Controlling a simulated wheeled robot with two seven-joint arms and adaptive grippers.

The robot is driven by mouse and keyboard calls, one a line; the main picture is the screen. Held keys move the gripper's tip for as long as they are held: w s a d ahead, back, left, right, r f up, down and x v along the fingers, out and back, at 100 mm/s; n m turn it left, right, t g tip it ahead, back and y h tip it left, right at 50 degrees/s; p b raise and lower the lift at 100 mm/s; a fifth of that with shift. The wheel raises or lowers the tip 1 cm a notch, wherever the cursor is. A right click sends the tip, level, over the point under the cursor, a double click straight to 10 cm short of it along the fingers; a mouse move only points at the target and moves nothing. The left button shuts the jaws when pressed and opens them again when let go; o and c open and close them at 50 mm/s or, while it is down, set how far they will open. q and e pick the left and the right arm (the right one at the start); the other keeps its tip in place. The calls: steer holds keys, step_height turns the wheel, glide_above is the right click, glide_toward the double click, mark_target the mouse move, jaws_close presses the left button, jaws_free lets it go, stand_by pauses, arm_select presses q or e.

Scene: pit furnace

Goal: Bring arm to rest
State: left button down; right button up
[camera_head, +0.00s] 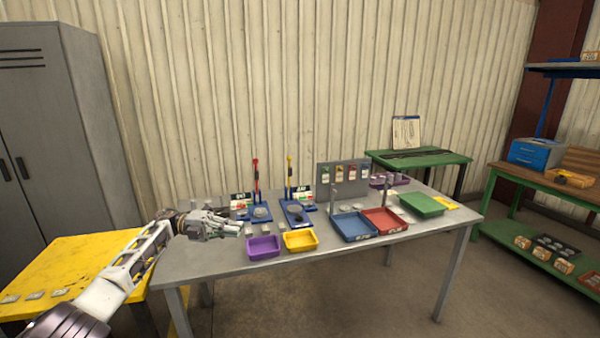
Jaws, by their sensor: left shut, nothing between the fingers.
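My left arm comes in from the lower left, over the yellow table. My left gripper (232,229) is shut and empty above the left end of the grey table (190,262). It is left of the purple tray (264,247) and in front of a blue stand with a red post (256,180). My right gripper does not show.
The grey table also bears a yellow tray (300,241), a blue tray (353,227), a red tray (386,220) and a green tray (422,205). A yellow table (75,262) stands at left before a grey locker (60,120). A green workbench (545,190) stands at right.

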arm_select(q)
steer(key=w+f+n+t+y, duration=0.1)
steer(key=w+f+n+t, duration=0.1)
steer(key=f+n+t, duration=0.85)
steer(key=w+f+n+t+y, duration=0.15)
steer(key=f+n+t, duration=0.4)
steer(key=f, duration=0.95)
steer(key=s+a+f+n+y, duration=0.2)
steer(key=s+f+n+y, duration=0.15)
steer(key=f, duration=0.55)
steer(key=s+a+f+n+t+y, duration=0.1)
steer(key=s+a+f+n+y, duration=0.2)
steer(key=f, duration=0.5)
steer(key=s+a+f+n+y, duration=0.1)
steer(key=s+f+n+y, duration=0.25)
steer(key=f, duration=0.55)
steer(key=s+a+f+n+g+y, duration=0.2)
steer(key=s+f+n+g, duration=0.1)
steer(key=s+f, duration=0.8)
steer(key=s+a+f+n+g+y, duration=0.3)
steer(key=s+f, duration=0.7)
steer(key=s, duration=0.3)
steer(key=s+f+n+g, duration=0.1)
steer(key=s+f+g, duration=0.2)
steer(key=s, duration=1.2)
steer(key=s+f+n+g+y, duration=0.1)
steer(key=s+f, duration=0.4)
steer(key=s, duration=1)
steer(key=shift+n+g, duration=0.6)
steer(key=shift+g, duration=0.6)
